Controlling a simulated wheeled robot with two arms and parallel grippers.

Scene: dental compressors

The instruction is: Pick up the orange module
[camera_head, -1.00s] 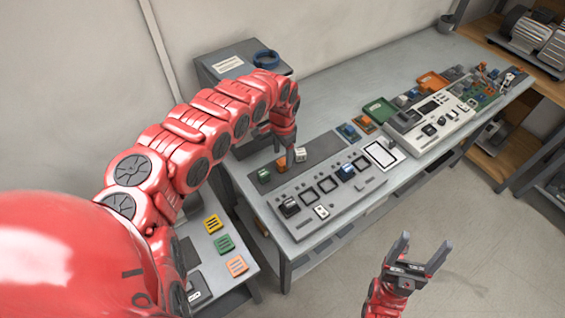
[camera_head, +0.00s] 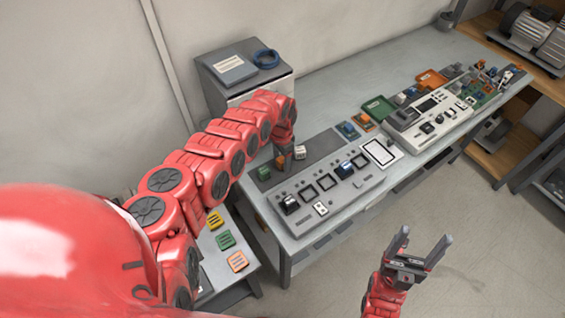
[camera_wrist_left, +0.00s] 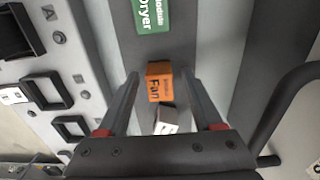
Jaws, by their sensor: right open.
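The orange module (camera_wrist_left: 159,84) is a small orange cube marked "Fan" on the dark grey strip of the bench. In the left wrist view it lies between the two fingers of my left gripper (camera_wrist_left: 160,74), with a gap visible on each side. In the head view my left gripper (camera_head: 284,158) points down at the strip and largely hides the orange module. My right gripper (camera_head: 425,246) is open and empty over the floor, away from the bench.
A white cube (camera_wrist_left: 166,120) sits close to the orange one. A green "Dryer" module (camera_wrist_left: 153,14) lies on its other side. The panel with square frames (camera_head: 328,192) runs along the bench front. Yellow, green and orange flat pieces (camera_head: 227,240) lie on a lower table.

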